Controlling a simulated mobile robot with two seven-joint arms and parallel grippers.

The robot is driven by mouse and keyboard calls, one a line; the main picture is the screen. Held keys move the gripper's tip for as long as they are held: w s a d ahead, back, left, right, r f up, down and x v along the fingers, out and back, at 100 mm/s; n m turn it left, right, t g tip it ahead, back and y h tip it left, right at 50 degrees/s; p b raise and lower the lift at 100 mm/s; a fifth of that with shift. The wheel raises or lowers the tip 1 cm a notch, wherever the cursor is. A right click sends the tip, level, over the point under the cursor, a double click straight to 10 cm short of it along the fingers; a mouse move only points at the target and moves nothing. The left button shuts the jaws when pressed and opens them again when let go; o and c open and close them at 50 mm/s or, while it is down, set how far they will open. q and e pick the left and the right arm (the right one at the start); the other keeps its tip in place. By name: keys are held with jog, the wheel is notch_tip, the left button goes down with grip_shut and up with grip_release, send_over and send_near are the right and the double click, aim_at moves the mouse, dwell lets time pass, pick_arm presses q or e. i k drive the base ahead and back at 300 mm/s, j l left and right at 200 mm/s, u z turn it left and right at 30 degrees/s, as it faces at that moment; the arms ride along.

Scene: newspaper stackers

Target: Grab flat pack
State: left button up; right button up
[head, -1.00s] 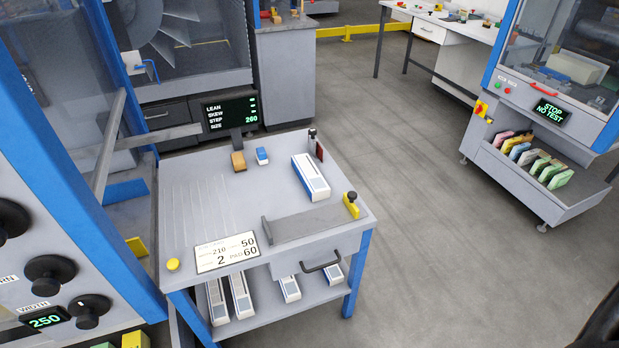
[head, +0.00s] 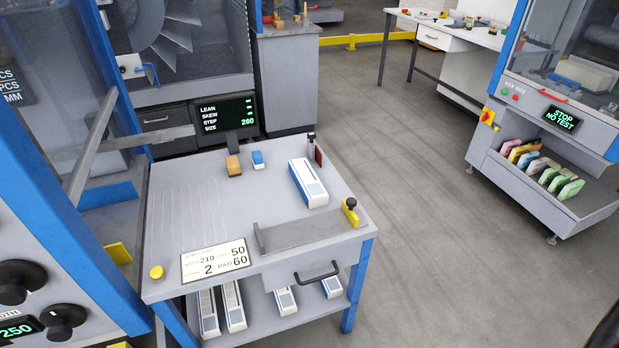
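A long white pack with blue-grey markings (head: 308,183) lies flat on the grey workbench (head: 200,210), right of its middle. Several similar narrow white packs, including one at the left (head: 207,312) and one further right (head: 285,300), stand or lie on the bench's lower shelf; the bench top partly hides them. I cannot tell from the picture which of these is the flat pack. Neither of my grippers is in view.
A screen (head: 227,115) stands at the bench's back, near an orange-brown block (head: 233,166) and a small blue block (head: 257,159). A grey bar (head: 305,230) and yellow clamp (head: 350,212) sit at the front. A machine with colored packs (head: 545,175) stands right. Floor between is clear.

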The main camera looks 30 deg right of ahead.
aim_at(315, 195)
jog(key=i+l+u, duration=0.1)
jog(key=l, duration=0.45)
jog(key=i+l, duration=0.25)
jog(key=l, duration=0.3)
jog(key=i+l+u, duration=0.15)
jog(key=l, duration=0.4)
jog(key=i+l+u, duration=0.1)
jog(key=l, duration=0.45)
jog(key=i+l, duration=0.15)
jog(key=l, duration=0.45)
jog(key=i+l+u, duration=0.15)
jog(key=l, duration=1.05)
jog(key=i+u, duration=0.05)
